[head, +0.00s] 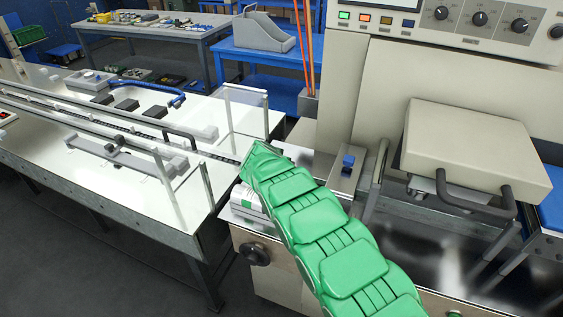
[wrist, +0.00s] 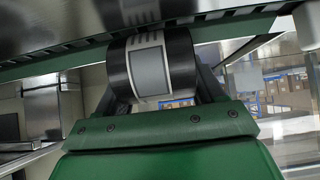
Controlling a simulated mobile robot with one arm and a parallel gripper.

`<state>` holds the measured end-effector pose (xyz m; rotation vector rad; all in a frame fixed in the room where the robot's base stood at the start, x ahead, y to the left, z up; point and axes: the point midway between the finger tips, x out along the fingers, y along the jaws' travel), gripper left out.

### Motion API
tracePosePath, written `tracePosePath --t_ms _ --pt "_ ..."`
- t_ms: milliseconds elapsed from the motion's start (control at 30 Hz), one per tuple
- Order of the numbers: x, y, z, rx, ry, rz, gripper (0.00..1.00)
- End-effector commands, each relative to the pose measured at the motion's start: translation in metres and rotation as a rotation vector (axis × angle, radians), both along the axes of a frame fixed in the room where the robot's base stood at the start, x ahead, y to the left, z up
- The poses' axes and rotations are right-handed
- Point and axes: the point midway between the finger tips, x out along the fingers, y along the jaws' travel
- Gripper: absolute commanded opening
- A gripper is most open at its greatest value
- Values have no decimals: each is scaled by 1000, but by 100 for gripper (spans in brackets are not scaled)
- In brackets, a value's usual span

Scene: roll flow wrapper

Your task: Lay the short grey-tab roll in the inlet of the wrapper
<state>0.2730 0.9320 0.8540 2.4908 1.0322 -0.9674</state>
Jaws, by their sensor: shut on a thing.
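In the wrist view, my gripper (wrist: 161,82) is shut on a short roll (wrist: 150,70), with a dark finger at either side. The roll is black, with a large grey tab or label marked by white lines across its middle. It lies crosswise in front of the green gripper body, close to a dark green edge and a metal surface. I cannot tell whether it touches them. In the head view, my green arm reaches to the near left end of the wrapper (head: 460,80) and hides the gripper and roll. The inlet is not clearly visible; my arm covers that area.
A railed conveyor (head: 110,125) runs along the white table (head: 60,140) toward the wrapper, with a clear guard (head: 245,115) near its end. A small box with a blue button (head: 348,162) stands right of my arm. A beige cover (head: 475,150) with handles is farther right.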

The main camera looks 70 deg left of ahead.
Motion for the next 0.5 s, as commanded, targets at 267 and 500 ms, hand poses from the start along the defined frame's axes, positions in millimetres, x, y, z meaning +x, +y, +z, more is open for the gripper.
tracePosePath --t_ms 267,500 --pt "0 0 0 0 0 0 91" --pt "0 0 0 0 0 0 98"
